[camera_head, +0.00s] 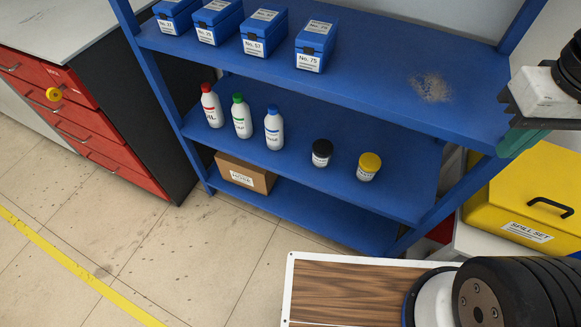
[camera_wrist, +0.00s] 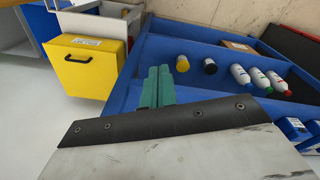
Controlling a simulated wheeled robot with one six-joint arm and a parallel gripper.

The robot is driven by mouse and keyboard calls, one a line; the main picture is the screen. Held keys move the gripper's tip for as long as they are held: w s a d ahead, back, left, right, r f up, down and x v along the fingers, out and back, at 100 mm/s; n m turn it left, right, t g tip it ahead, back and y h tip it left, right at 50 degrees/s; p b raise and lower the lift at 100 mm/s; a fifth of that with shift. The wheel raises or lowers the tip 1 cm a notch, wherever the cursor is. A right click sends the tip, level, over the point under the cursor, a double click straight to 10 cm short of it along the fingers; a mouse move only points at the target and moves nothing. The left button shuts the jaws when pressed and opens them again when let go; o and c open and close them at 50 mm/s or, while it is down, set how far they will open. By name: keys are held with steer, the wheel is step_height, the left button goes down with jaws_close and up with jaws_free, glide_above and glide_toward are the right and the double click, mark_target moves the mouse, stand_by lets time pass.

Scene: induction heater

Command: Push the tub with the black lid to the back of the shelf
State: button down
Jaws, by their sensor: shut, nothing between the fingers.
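The tub with the black lid (camera_head: 321,153) stands upright on the middle board of the blue shelf (camera_head: 410,188), near its front edge. It also shows in the wrist view (camera_wrist: 210,66). My gripper (camera_wrist: 160,72) has its two green fingers together with nothing between them. In the head view my gripper (camera_head: 515,142) is at the right, at about the top board's right end, well apart from the tub. Most of it is cut off or hidden there.
A tub with a yellow lid (camera_head: 368,167) stands just right of the black-lidded one. White bottles (camera_head: 274,128) with coloured caps stand to its left. Blue boxes (camera_head: 315,46) sit on the top board. A yellow spill-set case (camera_head: 525,208) stands right of the shelf. The board behind the tub looks clear.

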steer(key=w+a+f+n+t+h, duration=0.1)
steer(key=w+a+f+n+h, duration=0.3)
steer(key=w+a+f+n, duration=0.4)
steer(key=w+a+f+n+t+h, duration=0.2)
steer(key=w+a+f+n+h, duration=0.3)
steer(key=f+n, duration=0.6)
steer(key=w+a+f+n+t+y, duration=0.35)
steer(key=a+f+n, duration=0.35)
steer(key=f, duration=0.5)
steer(key=n+t+y, duration=0.1)
steer(key=n+y, duration=0.2)
steer(key=n, duration=0.2)
glide_toward(318, 161)
steer(key=x, duration=0.4)
steer(key=shift+s+f, duration=0.15)
steer(key=shift+f, duration=0.5)
steer(key=shift+w+d, duration=0.25)
steer(key=shift+w, duration=0.4)
steer(key=shift+a, duration=0.1)
